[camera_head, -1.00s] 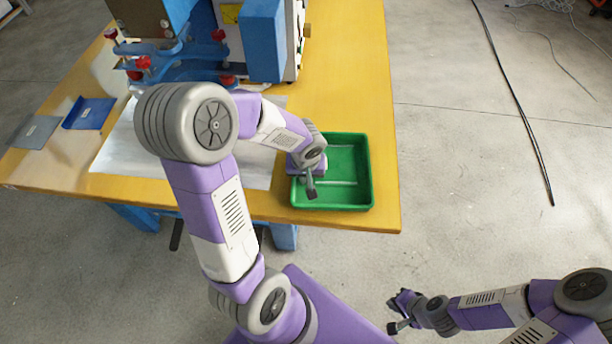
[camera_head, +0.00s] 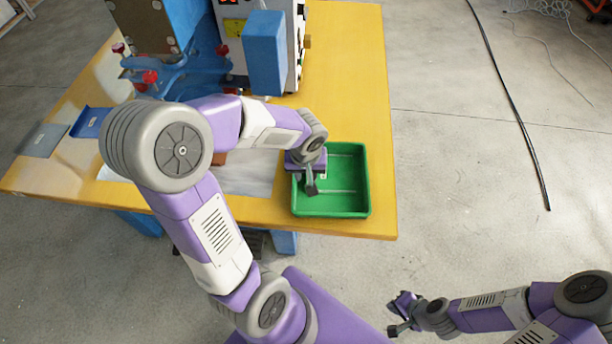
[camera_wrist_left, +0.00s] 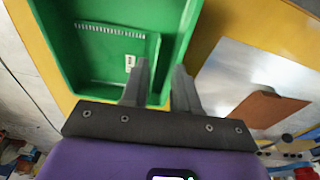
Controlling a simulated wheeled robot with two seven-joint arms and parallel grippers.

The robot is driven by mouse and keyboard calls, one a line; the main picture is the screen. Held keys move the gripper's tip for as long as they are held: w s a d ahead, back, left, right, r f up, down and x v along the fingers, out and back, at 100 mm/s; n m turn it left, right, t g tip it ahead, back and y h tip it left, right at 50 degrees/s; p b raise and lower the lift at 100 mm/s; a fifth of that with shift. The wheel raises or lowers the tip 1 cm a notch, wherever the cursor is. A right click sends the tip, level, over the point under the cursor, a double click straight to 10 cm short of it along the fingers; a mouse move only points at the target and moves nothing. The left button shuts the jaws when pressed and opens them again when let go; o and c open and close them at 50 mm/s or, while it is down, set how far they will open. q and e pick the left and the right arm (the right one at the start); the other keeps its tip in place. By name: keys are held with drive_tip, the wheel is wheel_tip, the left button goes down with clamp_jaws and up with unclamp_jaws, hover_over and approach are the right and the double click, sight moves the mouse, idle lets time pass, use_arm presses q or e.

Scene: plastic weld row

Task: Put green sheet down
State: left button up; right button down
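The green sheet (camera_wrist_left: 112,60), with a white label and a whitish ruled line, appears to lie flat in the green tray (camera_head: 364,197). Green on green makes its outline hard to tell. A thin raised green strip runs along its right side in the left wrist view. My left gripper (camera_wrist_left: 160,75) is over the tray with its fingers apart, the strip between or just beyond the tips; I see no contact. It also shows in the head view at the tray's left side (camera_head: 312,188). My right gripper (camera_head: 398,314) hangs away from the table; its fingers look apart.
The tray stands at the yellow table's (camera_head: 350,60) front right corner. A blue welding machine (camera_head: 265,55) stands behind. A silvery plate (camera_wrist_left: 225,80) carries a brown piece (camera_wrist_left: 255,108). A blue sheet (camera_head: 90,122) and grey sheet (camera_head: 43,140) lie at left.

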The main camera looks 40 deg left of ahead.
use_arm(q)
drive_tip(key=shift+s+d+r+p, duration=0.1)
drive_tip(key=shift+s+r+p, duration=0.1)
drive_tip(key=shift+r, duration=0.7)
drive_tip(key=shift+s+d+r+p, duration=0.1)
drive_tip(key=shift+r+p, duration=0.1)
drive_tip(key=shift+r, duration=0.65)
use_arm(e)
drive_tip(key=shift+r, duration=0.6)
